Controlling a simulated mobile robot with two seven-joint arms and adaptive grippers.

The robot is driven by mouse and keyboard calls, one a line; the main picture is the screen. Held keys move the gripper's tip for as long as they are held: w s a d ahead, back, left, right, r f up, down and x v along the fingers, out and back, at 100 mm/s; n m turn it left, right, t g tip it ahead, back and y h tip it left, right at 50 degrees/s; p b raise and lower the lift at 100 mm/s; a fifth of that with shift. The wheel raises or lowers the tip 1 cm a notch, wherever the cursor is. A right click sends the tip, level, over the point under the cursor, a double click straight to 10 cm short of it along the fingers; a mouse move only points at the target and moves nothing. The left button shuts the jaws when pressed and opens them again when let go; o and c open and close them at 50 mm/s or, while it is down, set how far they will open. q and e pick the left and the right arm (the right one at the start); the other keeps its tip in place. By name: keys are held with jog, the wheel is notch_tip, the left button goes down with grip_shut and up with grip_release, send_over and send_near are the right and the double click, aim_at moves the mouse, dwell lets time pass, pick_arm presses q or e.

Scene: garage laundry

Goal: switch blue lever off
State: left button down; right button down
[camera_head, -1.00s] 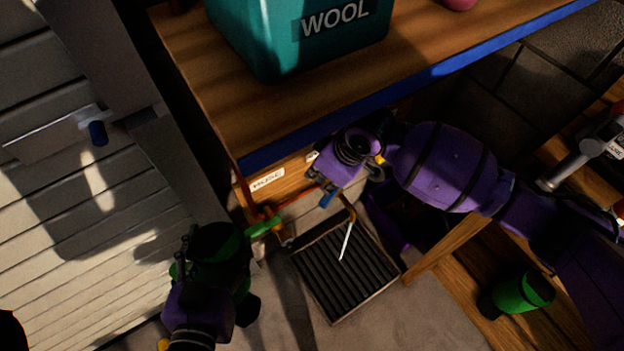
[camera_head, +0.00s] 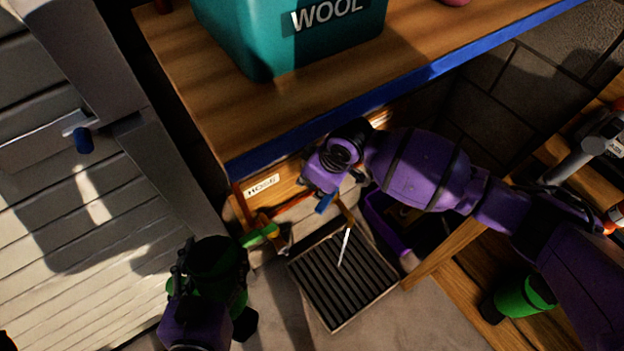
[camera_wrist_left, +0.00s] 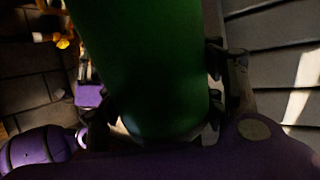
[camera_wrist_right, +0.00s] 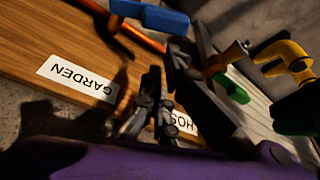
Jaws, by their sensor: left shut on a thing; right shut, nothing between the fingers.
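The blue lever (camera_wrist_right: 150,15) is at the top of the right wrist view, by a copper pipe (camera_wrist_right: 125,28); a blue piece, likely this lever, shows below my right wrist in the head view (camera_head: 325,203). My right gripper (camera_wrist_right: 153,85) is shut and empty, with its fingertips apart from the lever, in front of the labelled board. In the head view my right wrist covers most of that gripper. My left gripper (camera_head: 205,270) is shut on a green cylinder (camera_wrist_left: 145,65), which fills the middle of the left wrist view, well left of the lever.
A green lever (camera_head: 260,235) sits left of the blue piece. GARDEN (camera_wrist_right: 77,80) and HOSE (camera_head: 262,186) labels mark the board. The blue-edged bench top (camera_head: 300,152) overhangs the pipes.

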pick_arm(q)
jog(key=shift+f+b, duration=0.35)
jog(key=shift+f, duration=0.1)
pick_arm(e)
jog(key=shift+x, duration=1.95)
